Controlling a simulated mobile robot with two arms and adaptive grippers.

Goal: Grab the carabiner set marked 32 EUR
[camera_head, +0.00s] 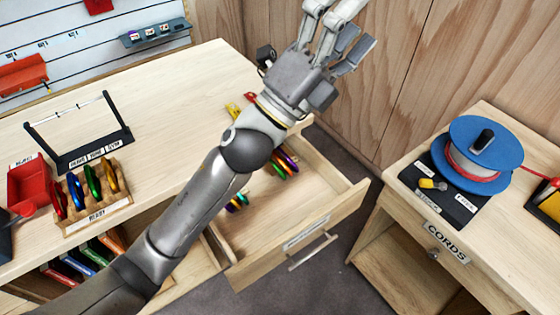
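My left arm crosses the picture from the lower left, with its gripper (335,25) raised at the top, over the far side of the open drawer (310,215). Its fingers look spread with nothing held, though the top edge cuts them. Coloured carabiners (286,163) lie in the drawer, and others (236,203) show beside the forearm; the arm hides part of them. Several carabiners (92,182) stand in a wooden rack labelled READY (98,214). A black stand (80,135) with an empty bar has small tags (95,156) at its base. I cannot read 32 EUR clearly anywhere.
A red bin (28,184) stands left of the rack. Coloured items (85,257) fill a shelf below. The middle of the bench (165,110) is clear. At right, a CORDS cabinet (440,232) carries a blue spool (487,143). The drawer juts out into the gap.

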